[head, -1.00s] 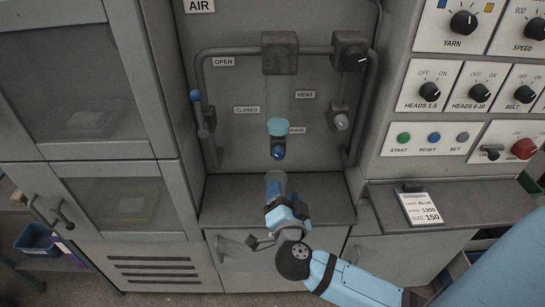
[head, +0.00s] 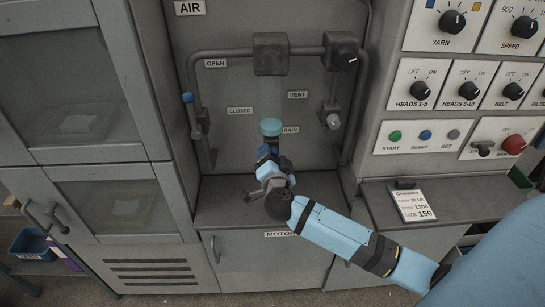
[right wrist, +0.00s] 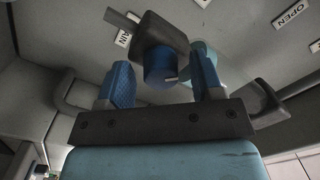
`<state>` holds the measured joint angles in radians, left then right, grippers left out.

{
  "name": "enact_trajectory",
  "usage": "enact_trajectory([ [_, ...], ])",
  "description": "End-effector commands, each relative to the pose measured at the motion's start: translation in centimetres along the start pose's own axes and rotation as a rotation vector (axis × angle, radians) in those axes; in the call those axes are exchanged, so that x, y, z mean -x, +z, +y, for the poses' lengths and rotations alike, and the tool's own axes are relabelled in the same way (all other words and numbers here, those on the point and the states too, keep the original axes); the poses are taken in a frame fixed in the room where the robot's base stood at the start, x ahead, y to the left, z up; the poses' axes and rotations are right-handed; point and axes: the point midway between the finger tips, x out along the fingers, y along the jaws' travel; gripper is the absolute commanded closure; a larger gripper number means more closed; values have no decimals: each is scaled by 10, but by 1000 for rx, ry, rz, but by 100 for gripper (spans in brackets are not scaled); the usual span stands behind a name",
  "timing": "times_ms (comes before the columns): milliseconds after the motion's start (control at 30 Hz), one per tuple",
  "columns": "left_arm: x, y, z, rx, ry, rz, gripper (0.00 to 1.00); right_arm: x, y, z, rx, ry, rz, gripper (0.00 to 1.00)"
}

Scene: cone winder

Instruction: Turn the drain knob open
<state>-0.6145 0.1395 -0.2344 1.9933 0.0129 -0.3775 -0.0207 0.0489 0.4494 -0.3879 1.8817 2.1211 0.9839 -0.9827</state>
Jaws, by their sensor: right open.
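The drain knob (right wrist: 160,66) is a dark blue cylinder under a dark fitting, with a small pale mark on its side. In the head view it is largely hidden behind my right gripper, below the teal-topped fitting (head: 269,127) and beside the partly covered DRAIN label (head: 290,130). My right gripper (head: 266,158) is open and reaches up toward the knob from below. In the right wrist view the two blue finger pads of the gripper (right wrist: 163,76) stand on either side of the knob, with gaps visible. I cannot tell whether either pad touches it. My left gripper is not in view.
Grey pipes (head: 228,55) frame the panel, with a blue-tipped lever (head: 188,98) at left and a vent knob (head: 333,121) at right. A grey ledge (head: 225,212) lies below. A control panel (head: 455,95) and an order card (head: 413,204) are at right.

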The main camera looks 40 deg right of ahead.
Motion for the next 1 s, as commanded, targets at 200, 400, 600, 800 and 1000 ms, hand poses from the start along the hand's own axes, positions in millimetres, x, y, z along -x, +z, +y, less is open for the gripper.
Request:
enact_trajectory([
  [200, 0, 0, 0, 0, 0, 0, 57, 0, 0, 0, 0, -1, 0, 40],
  [400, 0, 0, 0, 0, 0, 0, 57, 0, 0, 0, 0, -1, 0, 81],
  [600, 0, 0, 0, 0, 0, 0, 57, 0, 0, 0, -3, -1, 0, 89],
  [800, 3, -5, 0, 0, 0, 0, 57, 0, -1, -1, -46, -3, 2, 89],
  [1000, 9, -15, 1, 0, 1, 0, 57, 1, -1, -2, -161, -4, 4, 89],
])
